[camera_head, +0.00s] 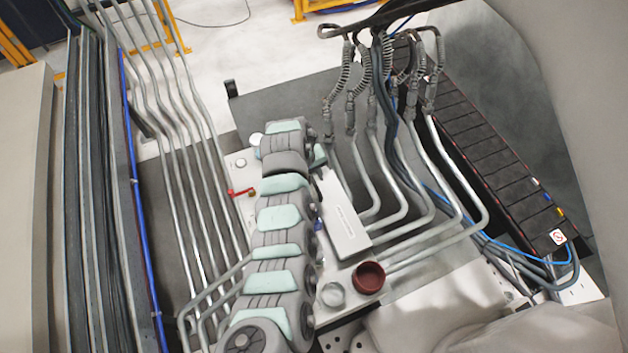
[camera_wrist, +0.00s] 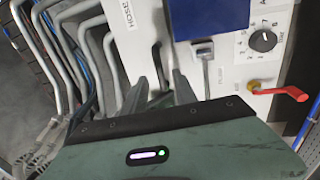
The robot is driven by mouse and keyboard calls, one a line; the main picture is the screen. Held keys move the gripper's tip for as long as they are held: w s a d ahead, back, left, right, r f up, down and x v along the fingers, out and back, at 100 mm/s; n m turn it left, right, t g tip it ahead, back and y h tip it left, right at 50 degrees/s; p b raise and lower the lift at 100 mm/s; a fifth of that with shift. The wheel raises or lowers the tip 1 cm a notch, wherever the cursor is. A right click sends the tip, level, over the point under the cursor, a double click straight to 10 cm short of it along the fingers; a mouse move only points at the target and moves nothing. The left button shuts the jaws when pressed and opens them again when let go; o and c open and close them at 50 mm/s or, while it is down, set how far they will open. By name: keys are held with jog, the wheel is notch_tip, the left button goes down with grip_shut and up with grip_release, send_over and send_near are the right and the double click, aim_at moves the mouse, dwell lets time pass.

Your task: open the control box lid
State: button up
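No part is clearly marked as the control box lid. A long white box with small lettering (camera_head: 342,222) lies right of my arm in the head view. A white part lettered "HOSE" (camera_wrist: 128,20) shows at upper left in the wrist view, possibly the same box. A blue panel (camera_wrist: 212,17) is at the top of the wrist view, with a small grey latch-like block (camera_wrist: 202,50) below it. My gripper (camera_wrist: 158,80) has its fingers apart, with nothing clearly between them, left of the grey block. Contact cannot be judged. My arm hides the gripper in the head view.
A red lever (camera_head: 240,192) is left of my arm and shows right in the wrist view (camera_wrist: 282,92), below a black dial (camera_wrist: 263,40). A dark red cup (camera_head: 368,278) and a grey ring (camera_head: 333,295) are near the front. Bent metal pipes (camera_head: 430,215) crowd the right.

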aim_at(315, 185)
jog(key=shift+w+d+f, duration=0.1)
jog(key=shift+d+f, duration=0.05)
jog(key=shift+f, duration=0.6)
jog(key=shift+d+f, duration=0.1)
jog(key=shift+f, duration=0.6)
jog(key=shift+c, duration=0.2)
grip_shut()
dwell(0.4)
